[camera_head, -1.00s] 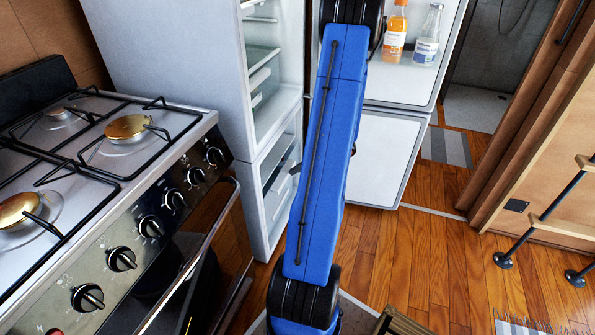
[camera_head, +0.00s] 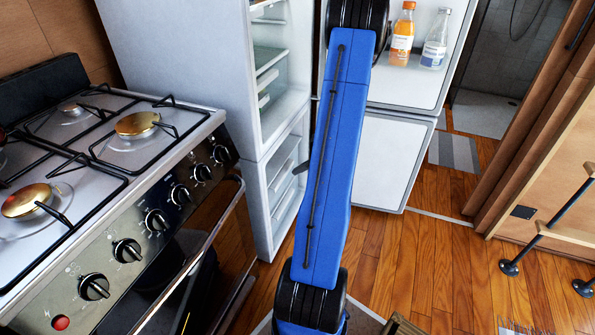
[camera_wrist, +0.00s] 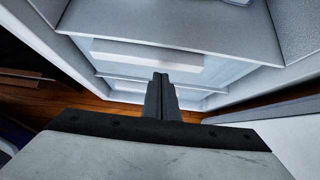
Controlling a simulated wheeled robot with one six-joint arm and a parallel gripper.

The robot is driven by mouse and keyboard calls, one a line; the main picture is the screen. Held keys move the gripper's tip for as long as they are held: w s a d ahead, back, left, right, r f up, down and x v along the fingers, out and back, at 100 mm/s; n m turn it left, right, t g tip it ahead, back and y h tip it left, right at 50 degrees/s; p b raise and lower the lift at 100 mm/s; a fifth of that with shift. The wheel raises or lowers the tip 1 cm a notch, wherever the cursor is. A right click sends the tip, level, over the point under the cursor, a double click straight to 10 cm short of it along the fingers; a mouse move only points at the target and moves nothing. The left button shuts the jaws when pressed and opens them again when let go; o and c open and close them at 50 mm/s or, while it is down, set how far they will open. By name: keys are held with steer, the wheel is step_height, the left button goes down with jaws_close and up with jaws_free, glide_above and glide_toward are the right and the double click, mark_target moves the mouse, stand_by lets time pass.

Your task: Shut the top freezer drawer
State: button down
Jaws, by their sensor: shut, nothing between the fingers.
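The freezer compartment (camera_head: 290,178) is the lower part of the white fridge, with its door standing open. In the wrist view, a pale drawer front with a raised white bar, which looks like the top freezer drawer (camera_wrist: 147,55), lies beyond my gripper. How far it sticks out is hard to tell. My gripper (camera_wrist: 162,82) is shut and empty, pointing into the freezer opening. I cannot tell whether its tips touch the drawer. In the head view my blue arm hides much of the freezer, and only a dark gripper part (camera_head: 301,168) shows at its left edge.
The open freezer door (camera_head: 385,160) stands to the right, below the open fridge door (camera_head: 405,88) holding two bottles. The stove (camera_head: 150,215) with its front rail is close on the left.

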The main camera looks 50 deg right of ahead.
steer(key=v, duration=1.1)
steer(key=shift+s+f, duration=0.35)
steer(key=shift+s, duration=0.1)
steer(key=shift+s+d, duration=0.1)
steer(key=shift+d, duration=0.1)
